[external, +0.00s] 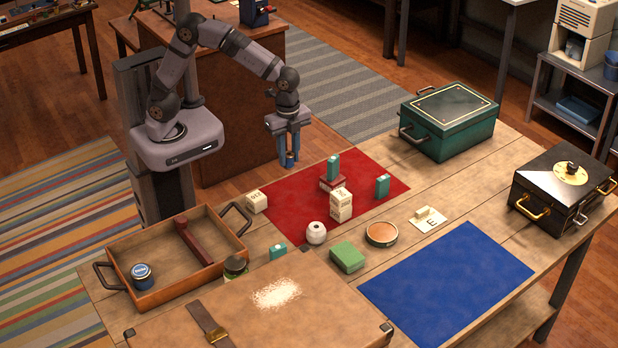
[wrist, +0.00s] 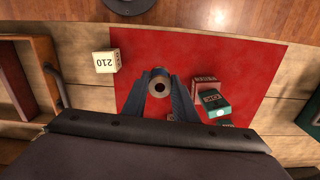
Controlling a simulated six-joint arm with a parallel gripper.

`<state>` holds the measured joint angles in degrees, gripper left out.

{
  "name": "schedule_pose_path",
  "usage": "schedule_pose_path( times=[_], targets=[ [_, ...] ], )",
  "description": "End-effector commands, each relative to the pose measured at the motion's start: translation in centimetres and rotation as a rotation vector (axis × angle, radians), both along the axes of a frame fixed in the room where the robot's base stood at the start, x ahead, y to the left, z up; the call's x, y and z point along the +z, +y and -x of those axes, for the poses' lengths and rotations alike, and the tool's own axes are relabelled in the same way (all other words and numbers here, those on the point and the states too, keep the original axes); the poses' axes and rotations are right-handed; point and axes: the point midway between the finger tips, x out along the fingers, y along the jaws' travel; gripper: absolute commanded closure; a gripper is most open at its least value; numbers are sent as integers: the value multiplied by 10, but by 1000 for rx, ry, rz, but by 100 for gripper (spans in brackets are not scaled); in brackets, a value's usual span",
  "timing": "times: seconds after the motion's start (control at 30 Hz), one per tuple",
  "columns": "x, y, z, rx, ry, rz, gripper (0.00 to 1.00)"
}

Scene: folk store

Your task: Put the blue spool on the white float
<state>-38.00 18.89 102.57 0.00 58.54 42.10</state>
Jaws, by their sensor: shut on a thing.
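My gripper (external: 289,162) is up in the air over the back left part of the red mat (external: 282,212). It is shut on the blue spool, a small round piece with a dark centre hole, seen end-on between the fingertips in the wrist view (wrist: 159,81). In the external view the fingers mostly hide the spool. The white float (external: 316,233), a small rounded piece with a dark hole on top, stands at the mat's front edge, in front of and below my gripper. Nothing sits on it. I cannot make it out in the wrist view.
A cream numbered block (external: 257,201) stands at the mat's left. Cream blocks (external: 341,204) stack mid-mat; behind them a teal box (external: 333,167) tops red ones. Another teal box (external: 382,186) stands right. A green block (external: 347,257) and round tin (external: 382,234) lie near the float.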

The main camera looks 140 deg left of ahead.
Motion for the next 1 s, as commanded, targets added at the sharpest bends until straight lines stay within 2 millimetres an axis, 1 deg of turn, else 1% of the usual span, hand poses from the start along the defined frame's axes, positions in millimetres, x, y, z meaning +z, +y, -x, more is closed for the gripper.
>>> schedule_pose_path(
  times=[0.13, 0.2, 0.27, 0.4, 0.47, 0.67, 0.83, 1.0],
  targets=[
    [7, -6, -5, -20, 0, 0, 95],
    [7, -14, -8, -39, 1, 1, 95],
    [2, -23, -9, -59, 4, 2, 95],
    [-14, -45, -12, -110, 5, 3, 95],
    [-21, -55, -18, -140, 5, 2, 95],
    [-34, -66, -57, -210, 2, -1, 95],
    [-37, -73, -102, -266, -1, -3, 95],
    [-34, -75, -147, -288, -3, -5, 95]
  ],
)
